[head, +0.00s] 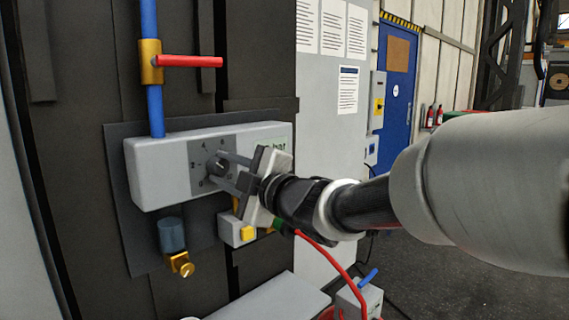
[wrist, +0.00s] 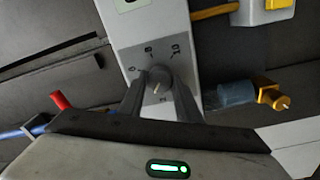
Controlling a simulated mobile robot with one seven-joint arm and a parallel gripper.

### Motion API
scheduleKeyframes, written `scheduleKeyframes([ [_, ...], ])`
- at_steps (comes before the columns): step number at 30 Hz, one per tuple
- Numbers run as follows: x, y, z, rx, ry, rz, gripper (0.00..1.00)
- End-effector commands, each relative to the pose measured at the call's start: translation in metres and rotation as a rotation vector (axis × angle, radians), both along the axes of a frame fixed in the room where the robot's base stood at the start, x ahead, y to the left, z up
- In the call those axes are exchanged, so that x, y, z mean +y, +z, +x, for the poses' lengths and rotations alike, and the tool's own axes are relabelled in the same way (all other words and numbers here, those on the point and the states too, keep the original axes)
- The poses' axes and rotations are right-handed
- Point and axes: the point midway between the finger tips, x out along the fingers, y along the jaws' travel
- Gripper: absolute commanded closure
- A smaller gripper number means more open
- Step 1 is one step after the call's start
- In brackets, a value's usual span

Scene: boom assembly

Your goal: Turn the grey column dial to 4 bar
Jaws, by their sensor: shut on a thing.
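The grey column dial (head: 211,164) is a dark round knob on a dark scale plate, on the front of a light grey box. In the wrist view the dial (wrist: 161,75) sits between the two fingers of my gripper (wrist: 160,92), which is shut on it; my gripper (head: 217,169) also shows at the dial in the head view. A small pale mark on the knob points down and slightly left in the wrist view, near the figure 2 and seemingly towards the 4 side. The figures 6, 8 and 10 show; the left finger seems to cover the 4 there.
A blue pipe with a red-handled brass valve (head: 151,62) rises from the box (head: 152,178). A blue-grey fitting with a brass tap (head: 181,264) hangs below. A small box with a yellow button (head: 247,233) is beneath my gripper. A red hose (head: 330,245) runs below my arm.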

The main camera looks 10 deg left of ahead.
Motion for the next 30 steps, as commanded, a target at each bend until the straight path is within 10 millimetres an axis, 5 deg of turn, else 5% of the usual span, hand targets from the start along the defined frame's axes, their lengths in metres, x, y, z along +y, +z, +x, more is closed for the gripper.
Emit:
scheduleKeyframes([
  [15, -0.0004, 0.001, 0.0001, 0.25, -0.001, 0.212, 0.92],
  [30, -0.0002, 0.0, -0.0001, 0.291, -0.001, 0.248, 0.92],
])
